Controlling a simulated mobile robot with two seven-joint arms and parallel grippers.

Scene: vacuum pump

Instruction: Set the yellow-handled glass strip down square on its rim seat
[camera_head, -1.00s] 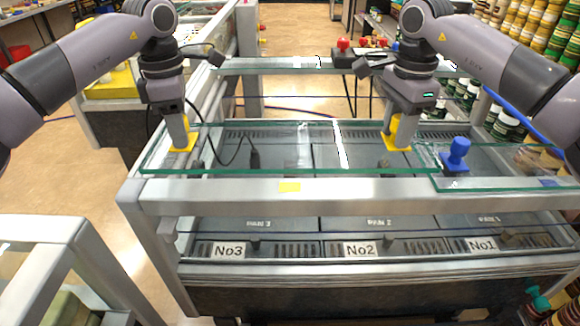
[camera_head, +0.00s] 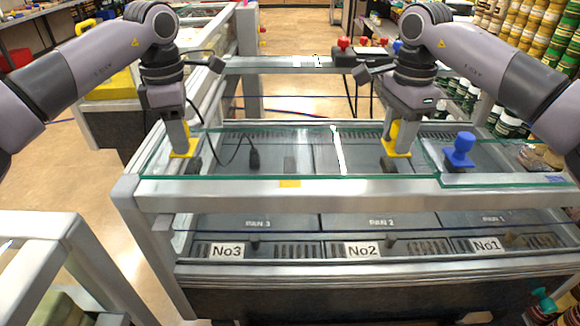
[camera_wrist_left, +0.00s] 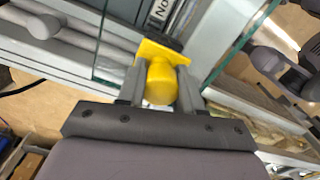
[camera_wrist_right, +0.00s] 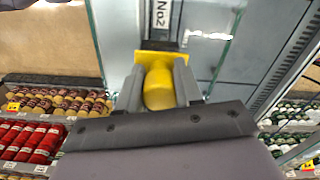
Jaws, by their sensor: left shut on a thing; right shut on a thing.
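The yellow-handled glass strip (camera_head: 290,155) lies across the top of the metal frame in the head view, its front edge along the front rim (camera_head: 230,192). My left gripper (camera_head: 183,150) is shut on its left yellow handle, which fills the jaws in the left wrist view (camera_wrist_left: 161,80). My right gripper (camera_head: 394,150) is shut on its right yellow handle, also seen in the right wrist view (camera_wrist_right: 158,88). The strip looks about level and close to the rim. I cannot tell whether it touches all along.
A blue-handled glass piece (camera_head: 459,150) lies to the right on the same frame. A yellow mark (camera_head: 290,184) is on the front rim. Labels No3 (camera_head: 227,251), No2 (camera_head: 362,251) and No1 (camera_head: 487,244) are below. Shelves of jars (camera_head: 510,125) stand at the right.

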